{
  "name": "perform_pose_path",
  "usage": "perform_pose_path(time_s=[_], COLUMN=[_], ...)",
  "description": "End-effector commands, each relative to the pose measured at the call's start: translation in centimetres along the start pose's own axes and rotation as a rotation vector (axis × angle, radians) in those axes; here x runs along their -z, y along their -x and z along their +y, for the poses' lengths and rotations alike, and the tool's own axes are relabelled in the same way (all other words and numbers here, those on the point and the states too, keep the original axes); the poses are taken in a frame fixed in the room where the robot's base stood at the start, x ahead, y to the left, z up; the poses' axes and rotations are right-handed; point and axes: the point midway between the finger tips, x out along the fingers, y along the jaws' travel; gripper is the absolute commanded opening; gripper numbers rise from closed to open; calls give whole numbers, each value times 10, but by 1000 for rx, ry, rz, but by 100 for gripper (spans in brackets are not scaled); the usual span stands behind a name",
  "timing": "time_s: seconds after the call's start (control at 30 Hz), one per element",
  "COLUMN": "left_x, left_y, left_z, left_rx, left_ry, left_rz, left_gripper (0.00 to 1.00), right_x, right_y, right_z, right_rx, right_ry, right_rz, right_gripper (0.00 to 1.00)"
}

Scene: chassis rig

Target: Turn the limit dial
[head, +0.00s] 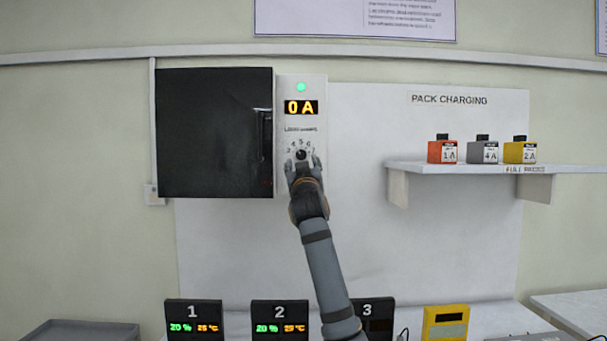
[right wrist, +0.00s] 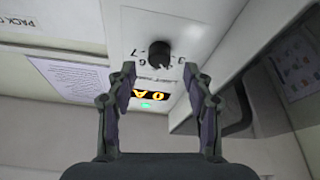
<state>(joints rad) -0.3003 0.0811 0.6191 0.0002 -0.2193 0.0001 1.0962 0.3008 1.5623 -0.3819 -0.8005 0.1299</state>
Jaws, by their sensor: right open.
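The limit dial (head: 301,154) is a small black knob on a white panel (head: 318,128), ringed by printed numbers. Above it a display (head: 301,107) reads 0 A and a green lamp is lit. My right gripper (head: 303,164) is at the dial, its fingers spread to either side in the head view. In the right wrist view the dial (right wrist: 159,52) stands beyond and between the open fingertips (right wrist: 160,78), with nothing held. I cannot tell whether a finger touches it. The dial's pointer is too small to read. My left gripper is not in view.
A black cabinet (head: 213,133) with a handle adjoins the panel on the left. A shelf (head: 470,167) at right holds orange, grey and yellow packs. Below stand numbered chargers (head: 280,314) and a yellow device (head: 446,322) on a bench. A grey tray (head: 82,330) is at lower left.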

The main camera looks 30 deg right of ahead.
Motion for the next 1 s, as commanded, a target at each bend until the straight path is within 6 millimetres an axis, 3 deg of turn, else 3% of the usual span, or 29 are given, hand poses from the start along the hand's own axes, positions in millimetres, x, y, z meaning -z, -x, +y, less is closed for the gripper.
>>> perform_pose_path(time_s=[0.2,0.4,1.0], left_x=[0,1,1], left_y=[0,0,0], left_z=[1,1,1], left_rx=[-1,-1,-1], left_ry=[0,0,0], left_rz=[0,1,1], left_gripper=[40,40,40], right_x=[0,0,-2], right_y=[52,79,84], right_z=[-1,-1,-1], right_rx=[2,1,3], right_ry=[0,0,0], right_rz=[2,1,-3], right_gripper=[52,52,52])
